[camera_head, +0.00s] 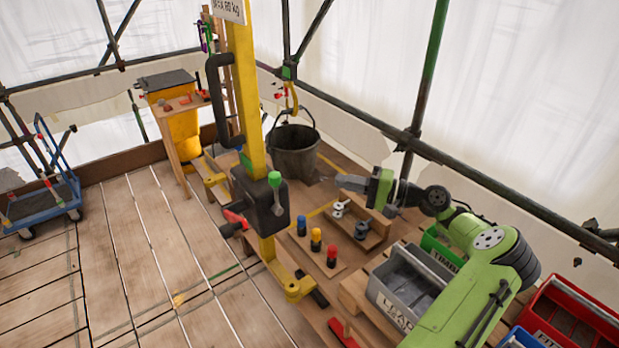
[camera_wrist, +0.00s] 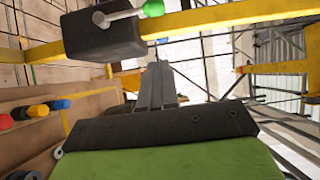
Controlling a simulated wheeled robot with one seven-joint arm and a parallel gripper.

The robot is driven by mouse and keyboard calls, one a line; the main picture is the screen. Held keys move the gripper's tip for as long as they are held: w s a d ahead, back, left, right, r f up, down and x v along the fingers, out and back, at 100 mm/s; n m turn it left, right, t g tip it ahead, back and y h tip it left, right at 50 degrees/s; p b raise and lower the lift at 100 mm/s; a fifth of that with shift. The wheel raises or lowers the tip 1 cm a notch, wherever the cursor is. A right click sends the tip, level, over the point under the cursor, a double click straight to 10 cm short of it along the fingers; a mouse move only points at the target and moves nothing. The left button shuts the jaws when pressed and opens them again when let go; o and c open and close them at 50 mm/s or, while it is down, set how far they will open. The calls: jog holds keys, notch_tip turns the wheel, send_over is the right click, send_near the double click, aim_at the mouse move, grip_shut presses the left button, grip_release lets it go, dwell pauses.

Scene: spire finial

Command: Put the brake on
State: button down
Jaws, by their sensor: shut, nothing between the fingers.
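A yellow post (camera_head: 244,110) carries a black box (camera_head: 260,202). On the box's face is a short grey lever with a green ball knob (camera_head: 275,178), knob up. A red handle (camera_head: 235,218) sticks out at the box's left. I cannot tell from any label which one is the brake. My gripper (camera_head: 342,182) is shut and empty, in the air to the right of the box and apart from it. In the wrist view, my closed fingers (camera_wrist: 160,80) point ahead, with the box (camera_wrist: 100,36) at upper left and the green knob (camera_wrist: 152,8) above.
A dark bucket (camera_head: 296,150) stands behind, below a hook (camera_head: 291,100). Blue, yellow and red-capped pegs (camera_head: 316,238) and a wooden tray with metal parts (camera_head: 362,230) lie below my gripper. A grey bin (camera_head: 408,283) stands at right. Scaffold tubes run behind.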

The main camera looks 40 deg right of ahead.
aim_at(276, 193)
jog(key=w+a+p, duration=0.2)
jog(key=w+a, duration=0.6)
jog(key=w, duration=0.1)
jog(key=shift+a, duration=0.4)
jog(key=shift+a, duration=0.15)
